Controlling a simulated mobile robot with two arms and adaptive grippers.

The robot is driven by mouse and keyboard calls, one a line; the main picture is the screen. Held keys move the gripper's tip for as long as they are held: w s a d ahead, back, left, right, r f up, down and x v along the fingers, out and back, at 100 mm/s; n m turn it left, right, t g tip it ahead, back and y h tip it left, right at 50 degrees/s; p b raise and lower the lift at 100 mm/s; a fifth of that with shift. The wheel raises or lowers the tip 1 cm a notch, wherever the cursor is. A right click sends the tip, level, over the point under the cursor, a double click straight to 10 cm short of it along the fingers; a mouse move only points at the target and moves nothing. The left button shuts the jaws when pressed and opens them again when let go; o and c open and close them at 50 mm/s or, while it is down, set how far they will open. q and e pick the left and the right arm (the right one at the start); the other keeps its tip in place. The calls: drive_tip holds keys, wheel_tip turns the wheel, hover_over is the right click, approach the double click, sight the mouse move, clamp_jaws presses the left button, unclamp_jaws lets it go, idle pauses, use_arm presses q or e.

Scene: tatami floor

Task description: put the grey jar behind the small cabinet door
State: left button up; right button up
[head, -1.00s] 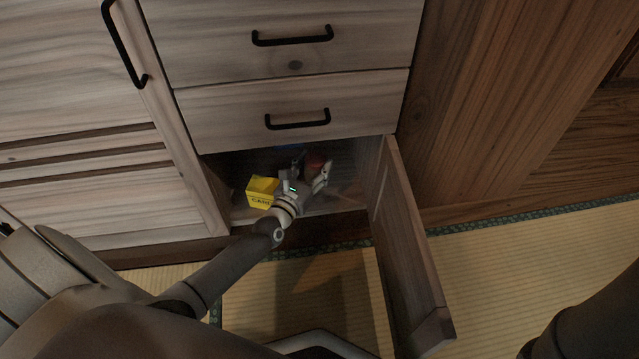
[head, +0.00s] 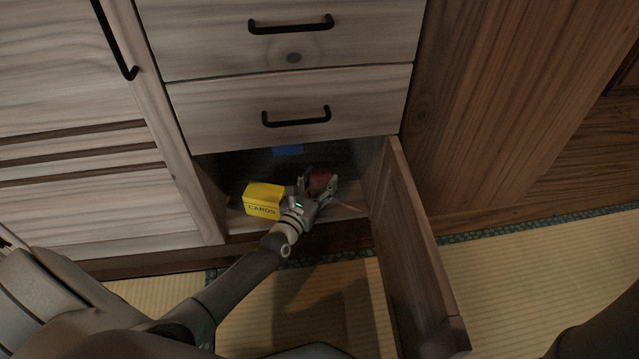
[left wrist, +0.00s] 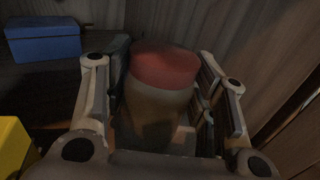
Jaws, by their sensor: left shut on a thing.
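A jar with a red lid and a dull grey-brown body (left wrist: 157,105) stands between the fingers of my left gripper (left wrist: 163,85) in the left wrist view. My left gripper is shut on it, and the fingers hide parts of its sides. In the head view the red lid (head: 321,179) shows between the fingers of the left gripper (head: 318,185), inside the low compartment. The small cabinet door (head: 412,240) stands open to the right of the compartment. I cannot tell whether the jar touches the compartment floor. My right gripper is not in view.
A yellow box marked CARDS (head: 263,199) stands left of the gripper in the compartment. A blue box (head: 288,150) lies at the back; it also shows in the left wrist view (left wrist: 43,42). Shut drawers (head: 293,110) are above. Tatami (head: 540,265) lies in front.

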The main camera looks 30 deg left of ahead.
sight(315, 188)
use_arm(q)
drive_tip(key=shift+f, duration=0.2)
drive_tip(key=o, duration=0.9)
drive_tip(key=shift+r, duration=0.15)
drive_tip(key=shift+r, duration=0.2)
drive_tip(key=s+p, duration=0.4)
drive_tip(key=s, duration=0.2)
drive_tip(key=shift+s, duration=0.3)
drive_tip(key=shift+s+f, duration=0.1)
drive_tip(key=shift+s, duration=0.4)
